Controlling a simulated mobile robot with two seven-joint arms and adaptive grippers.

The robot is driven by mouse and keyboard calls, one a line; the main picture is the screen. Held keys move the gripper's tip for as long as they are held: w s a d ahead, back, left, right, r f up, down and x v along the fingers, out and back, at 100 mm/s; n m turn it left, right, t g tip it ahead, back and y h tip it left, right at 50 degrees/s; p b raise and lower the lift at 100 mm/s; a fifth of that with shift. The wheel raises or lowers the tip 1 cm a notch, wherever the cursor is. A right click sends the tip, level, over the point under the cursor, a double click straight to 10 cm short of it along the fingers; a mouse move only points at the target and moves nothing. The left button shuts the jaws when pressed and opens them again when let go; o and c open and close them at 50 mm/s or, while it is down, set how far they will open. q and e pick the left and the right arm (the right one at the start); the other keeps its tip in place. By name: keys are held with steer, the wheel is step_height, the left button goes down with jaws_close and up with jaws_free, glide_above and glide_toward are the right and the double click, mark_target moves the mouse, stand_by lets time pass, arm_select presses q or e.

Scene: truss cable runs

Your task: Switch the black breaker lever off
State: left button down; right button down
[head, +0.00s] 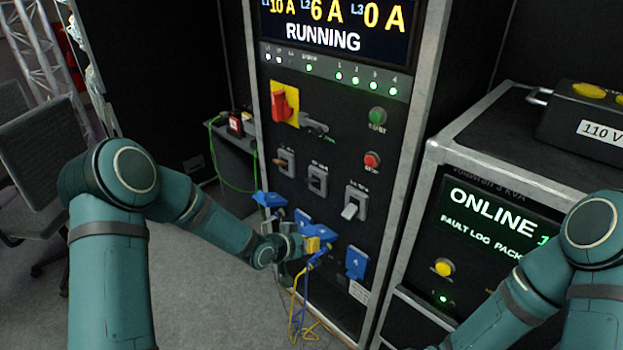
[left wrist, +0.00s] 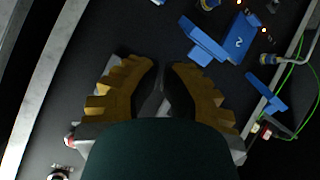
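Three breakers sit in a row on the black cabinet's front in the head view. The middle breaker (head: 318,180) has a dark lever that looks black; its exact position is too small to tell. The left breaker (head: 286,163) has a brownish lever, and the right breaker (head: 355,203) a pale one. My left gripper (head: 310,244) is below the breakers, in front of the blue sockets, apart from the levers. In the left wrist view its yellow fingers (left wrist: 160,70) have their tips close together with nothing visible between them. My right gripper is out of view.
A red rotary switch (head: 283,104) on a yellow plate is above the breakers. Green (head: 377,116) and red (head: 372,160) buttons are to their right. Blue sockets (head: 357,262) and hanging yellow and blue cables (head: 297,310) are near my left gripper. The UPS case (head: 490,210) stands right.

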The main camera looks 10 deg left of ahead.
arm_select(q)
steer(key=w+a+r+m+t+h, duration=0.1)
steer(key=w+a+r+m+t, duration=0.15)
steer(key=w+r, duration=0.45)
steer(key=m+t+h+b, duration=0.1)
steer(key=m, duration=0.1)
glide_toward(320, 171)
step_height(320, 171, up, 4)
steer(key=s, duration=0.2)
steer(key=shift+w+a+f, duration=0.1)
steer(key=shift+w+a, duration=0.05)
steer(key=shift+a, duration=0.3)
steer(key=b+x, duration=0.1)
steer(key=x, duration=0.8)
steer(key=shift+w+d, duration=0.25)
steer(key=shift+s+a+f+b, duration=0.2)
steer(key=shift+f+b, duration=0.15)
steer(key=shift+f, duration=0.25)
steer(key=shift+s+a+f+b, duration=0.2)
steer(key=shift+f+b, duration=0.15)
steer(key=shift+f, duration=0.2)
steer(key=shift+s+a+f, duration=0.1)
steer(key=shift+s+f, duration=0.15)
steer(key=shift+f, duration=0.25)
